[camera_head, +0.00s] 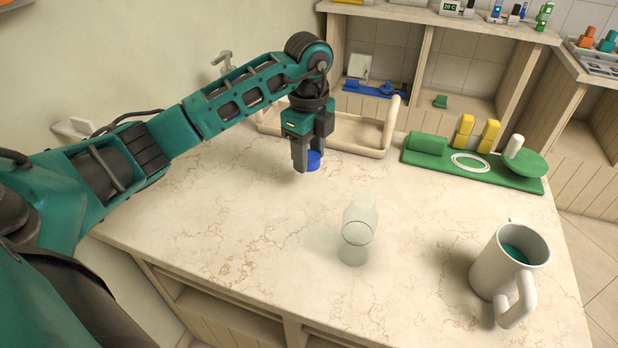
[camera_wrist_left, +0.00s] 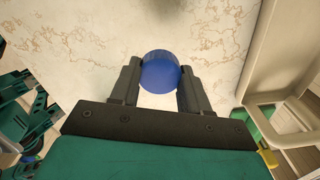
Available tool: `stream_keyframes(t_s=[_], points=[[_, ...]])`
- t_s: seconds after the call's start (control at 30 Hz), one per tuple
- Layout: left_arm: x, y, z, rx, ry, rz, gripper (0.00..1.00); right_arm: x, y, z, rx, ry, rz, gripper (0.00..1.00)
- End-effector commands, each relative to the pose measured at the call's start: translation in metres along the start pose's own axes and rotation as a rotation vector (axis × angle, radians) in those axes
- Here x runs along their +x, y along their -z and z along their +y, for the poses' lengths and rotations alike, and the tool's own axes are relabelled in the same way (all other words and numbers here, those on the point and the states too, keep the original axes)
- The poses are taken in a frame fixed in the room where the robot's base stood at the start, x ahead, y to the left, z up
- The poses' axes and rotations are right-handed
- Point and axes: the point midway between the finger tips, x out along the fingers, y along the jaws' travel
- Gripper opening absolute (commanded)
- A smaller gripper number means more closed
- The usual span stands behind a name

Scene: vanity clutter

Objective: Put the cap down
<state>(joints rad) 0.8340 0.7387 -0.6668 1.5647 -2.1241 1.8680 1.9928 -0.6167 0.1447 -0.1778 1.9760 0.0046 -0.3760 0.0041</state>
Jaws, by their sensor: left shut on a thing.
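A round blue cap (camera_head: 314,160) is between the fingers of my left gripper (camera_head: 307,165), near the back left of the marble counter. The left wrist view shows the blue cap (camera_wrist_left: 161,72) held between both fingertips of the left gripper (camera_wrist_left: 160,82). The gripper points down and is shut on the cap. I cannot tell whether the cap touches the counter. A clear glass bottle (camera_head: 357,230) stands upright near the middle of the counter, apart from the gripper. My right gripper is not in view.
A beige tray (camera_head: 375,138) lies behind the gripper. A green mat (camera_head: 470,168) with yellow blocks, a white ring and a green dish is at back right. A white mug (camera_head: 492,262) stands at front right.

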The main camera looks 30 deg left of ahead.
Motion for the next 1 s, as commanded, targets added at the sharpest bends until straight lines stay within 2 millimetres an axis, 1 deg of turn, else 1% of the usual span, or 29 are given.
stream_keyframes(t_s=[0.03,0.1,0.27,0.5,0.57,0.77,1.0], points=[[0.009,0.0,0.001,0.0,-0.001,-0.001,0.09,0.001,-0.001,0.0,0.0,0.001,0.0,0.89],[0.015,0.0,0.0,-0.001,-0.001,0.0,0.09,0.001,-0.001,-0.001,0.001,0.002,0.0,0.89],[0.025,0.0,0.0,0.0,-0.001,0.0,0.09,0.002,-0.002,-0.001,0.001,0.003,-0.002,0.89],[0.06,0.0,0.001,-0.001,-0.002,0.0,0.09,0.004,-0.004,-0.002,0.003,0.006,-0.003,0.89],[0.062,0.0,0.001,0.0,0.0,0.0,0.09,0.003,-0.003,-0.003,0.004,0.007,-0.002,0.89],[0.061,0.0,0.0,0.0,0.001,-0.001,0.09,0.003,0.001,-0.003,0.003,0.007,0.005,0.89],[0.068,0.0,0.001,0.0,0.0,-0.001,0.09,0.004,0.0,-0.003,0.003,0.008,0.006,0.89]])
